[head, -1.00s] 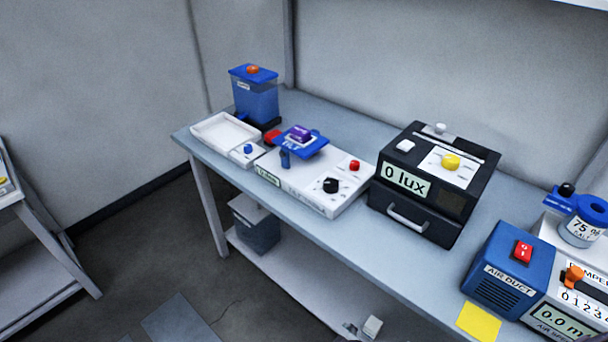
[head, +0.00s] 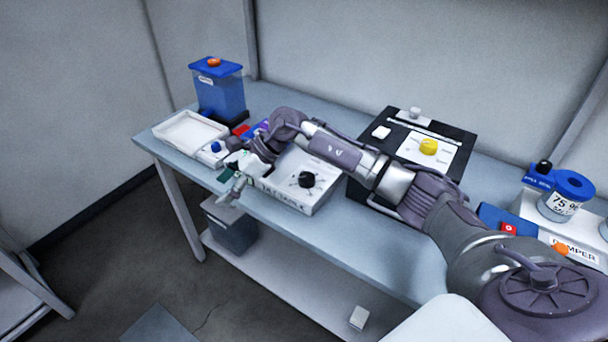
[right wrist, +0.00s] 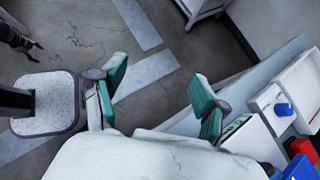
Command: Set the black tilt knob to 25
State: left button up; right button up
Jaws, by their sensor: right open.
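The black tilt knob (head: 307,180) sits on the right part of the white tilt panel (head: 318,203) in the head view. Its scale is too small to read. My right arm crosses over the bench from the right. My right gripper (head: 232,181) is open and empty at the bench's front edge, left of the knob and apart from it. The arm hides much of the blue tilt platform and the purple block on it. In the right wrist view the open teal fingers (right wrist: 158,90) point over the floor; the black knob does not show there.
A white tray (head: 163,131), a small box with a blue knob (head: 215,147) and a blue container (head: 219,95) stand left. Behind my arm is the black lux box with a yellow knob (head: 429,147). A red switch (head: 508,229) is at right, near my arm.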

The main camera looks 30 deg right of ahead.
jog(key=d+r+n+g+h, duration=0.1)
jog(key=d+r+n+h, duration=0.15)
jog(key=d+h, duration=0.75)
jog(key=g, duration=0.1)
send_near(308, 176)
jog(key=shift+m+y, duration=0.25)
jog(key=shift+y, duration=0.05)
jog(key=f+p, duration=0.1)
jog(key=f, duration=0.2)
jog(key=f+p, duration=0.1)
jog(key=f, duration=0.2)
jog(key=f+p, duration=0.1)
jog(key=f, duration=0.2)
jog(key=shift+w+d+f, duration=0.15)
jog(key=shift+w+d, duration=0.15)
jog(key=shift+w, duration=0.05)
jog(key=c, duration=1.2)
